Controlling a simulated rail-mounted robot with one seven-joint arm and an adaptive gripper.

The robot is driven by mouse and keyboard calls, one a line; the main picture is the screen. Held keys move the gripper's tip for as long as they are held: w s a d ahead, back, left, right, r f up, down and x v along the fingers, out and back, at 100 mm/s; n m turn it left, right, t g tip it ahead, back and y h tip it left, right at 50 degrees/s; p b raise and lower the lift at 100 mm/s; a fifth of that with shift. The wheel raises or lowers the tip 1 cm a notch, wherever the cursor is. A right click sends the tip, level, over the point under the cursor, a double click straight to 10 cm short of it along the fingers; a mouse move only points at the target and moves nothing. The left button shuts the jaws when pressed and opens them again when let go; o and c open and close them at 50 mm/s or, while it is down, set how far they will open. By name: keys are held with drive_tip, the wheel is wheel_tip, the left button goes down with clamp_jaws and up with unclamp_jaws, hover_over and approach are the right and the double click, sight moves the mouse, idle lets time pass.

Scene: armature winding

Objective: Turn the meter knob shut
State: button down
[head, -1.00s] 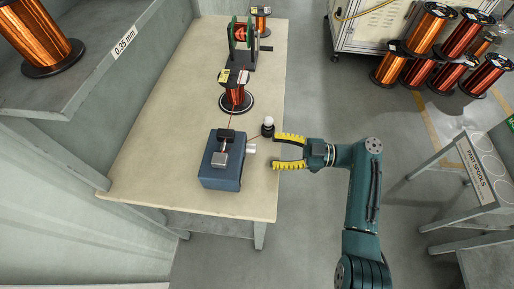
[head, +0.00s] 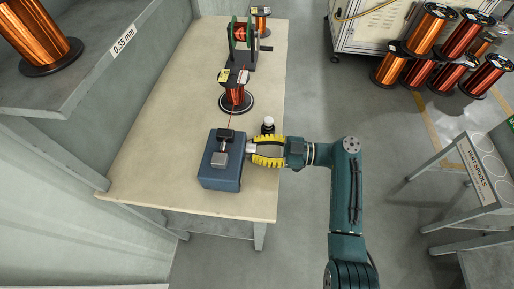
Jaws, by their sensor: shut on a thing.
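The meter is a blue box (head: 221,178) on the near part of the table, with a black part and a grey block on top. In the earlier view its pale knob sticks out from the right side; now the knob is mostly hidden between my fingers. My gripper (head: 252,149), with yellow and black fingers, reaches in from the right. It is shut on the knob beside the box. A thin red wire (head: 230,120) runs from the copper spool (head: 235,94) toward the meter.
A small black bottle with a white top (head: 268,125) stands just behind my gripper. A green winder (head: 240,42) with a crank stands farther back on the table (head: 160,120). The table's left side is clear. A shelf (head: 100,60) overhangs at the left.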

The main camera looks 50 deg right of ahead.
idle(0.4)
drive_tip(key=m+p, duration=0.1)
drive_tip(key=m, duration=0.3)
drive_tip(key=shift+f+m+p, duration=0.1)
drive_tip(key=shift+m+p, duration=0.3)
drive_tip(key=shift+m, duration=1.4)
drive_tip(key=c, duration=0.7)
unclamp_jaws()
drive_tip(key=shift+a, duration=0.1)
drive_tip(key=v, duration=1.2)
